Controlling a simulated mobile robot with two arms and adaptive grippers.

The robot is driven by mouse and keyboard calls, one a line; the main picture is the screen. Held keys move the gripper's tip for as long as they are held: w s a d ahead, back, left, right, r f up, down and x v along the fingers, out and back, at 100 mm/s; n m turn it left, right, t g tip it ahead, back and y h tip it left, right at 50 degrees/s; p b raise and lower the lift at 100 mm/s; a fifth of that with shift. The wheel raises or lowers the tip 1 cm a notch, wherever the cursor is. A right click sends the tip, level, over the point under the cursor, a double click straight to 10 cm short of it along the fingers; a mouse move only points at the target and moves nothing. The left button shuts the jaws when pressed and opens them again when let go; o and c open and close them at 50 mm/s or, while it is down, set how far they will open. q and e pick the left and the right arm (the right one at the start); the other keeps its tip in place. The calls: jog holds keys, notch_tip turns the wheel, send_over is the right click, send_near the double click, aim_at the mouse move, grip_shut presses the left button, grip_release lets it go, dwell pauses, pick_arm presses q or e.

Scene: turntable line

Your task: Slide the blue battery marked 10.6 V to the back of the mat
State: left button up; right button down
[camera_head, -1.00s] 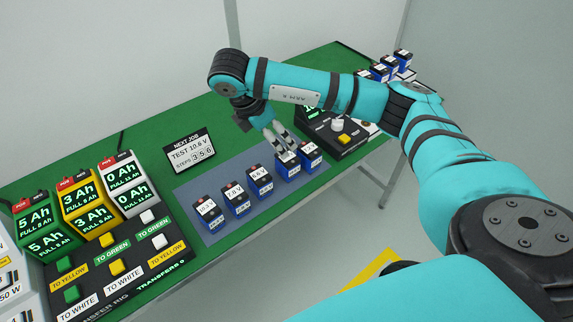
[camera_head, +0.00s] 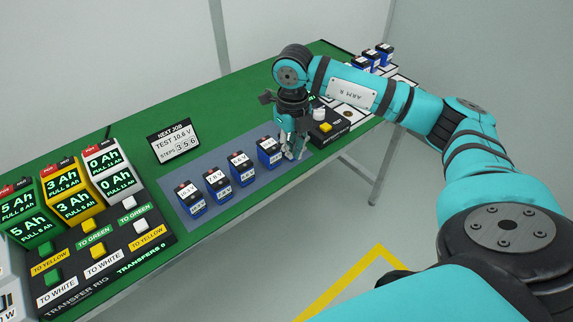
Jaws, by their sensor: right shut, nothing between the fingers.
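Several blue batteries stand upright in a slanting row on the grey-blue mat (camera_head: 208,160). The nearest (camera_head: 192,202) seems to read 10.3 V, followed by a battery like 7.8 V (camera_head: 218,187) and one like 6.6 V (camera_head: 243,171). The small labels are hard to read. A fourth battery (camera_head: 269,155) has a label I cannot read. My right gripper (camera_head: 295,153) points down, shut and empty, low at the right end of the row, just right of the fourth battery. It covers the place of the fifth battery. I cannot tell whether it touches one. My left gripper is out of view.
A sign (camera_head: 174,142) reads "TEST 10.6 V", steps 3 5 6, behind the mat. The transfer rig (camera_head: 112,250) with buttons stands left. A dark tester box (camera_head: 330,130) with a yellow button is close right of my gripper. More batteries (camera_head: 373,60) stand back right. Green table behind is clear.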

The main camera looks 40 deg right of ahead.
aim_at(281, 174)
notch_tip(281, 174, down, 9)
jog(key=shift+f+p, duration=0.15)
jog(key=shift+p, duration=0.65)
jog(key=w, duration=0.3)
jog(key=shift+a+f+p, duration=0.1)
jog(key=shift+f+p, duration=0.15)
jog(key=shift+p, duration=0.15)
jog(key=shift+w, duration=0.6)
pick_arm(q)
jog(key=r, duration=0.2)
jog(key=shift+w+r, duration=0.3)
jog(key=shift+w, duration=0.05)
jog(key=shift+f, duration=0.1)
pick_arm(e)
jog(key=shift+f, duration=0.1)
